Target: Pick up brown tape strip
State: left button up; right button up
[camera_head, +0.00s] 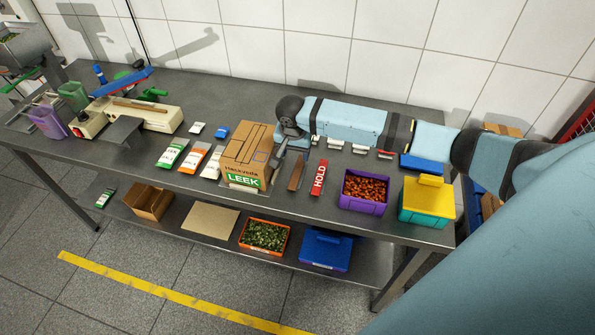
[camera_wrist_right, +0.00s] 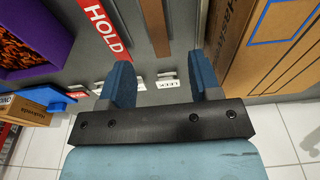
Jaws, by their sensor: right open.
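The brown tape strip (camera_head: 296,172) lies on the grey table between the cardboard LEEK box and the red HOLD strip. In the right wrist view the brown strip (camera_wrist_right: 155,26) runs up from just beyond the gap between the fingers. My right gripper (camera_head: 281,157) is over the table beside the right side of the box, close to the strip's left. In the right wrist view its two blue fingers (camera_wrist_right: 161,77) are apart with nothing between them. The strip's height relative to the fingertips is hard to judge. My left gripper is not in view.
The LEEK box (camera_head: 240,160) stands close to the gripper. The red HOLD strip (camera_head: 319,177), a purple bin of brown pieces (camera_head: 362,205) and a yellow-lidded teal box (camera_head: 426,214) are to the right. Small labelled cards (camera_head: 360,149) lie behind, under my right arm.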

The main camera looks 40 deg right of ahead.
aim_at(298, 171)
notch_tip(298, 171, down, 2)
jog(key=shift+w+d, duration=0.1)
jog(key=f, duration=0.2)
jog(key=f+p, duration=0.1)
jog(key=f, duration=0.2)
jog(key=shift+d+f, duration=0.2)
jog(key=shift+f, duration=0.1)
jog(key=shift+c, duration=0.2)
jog(key=c, duration=0.9)
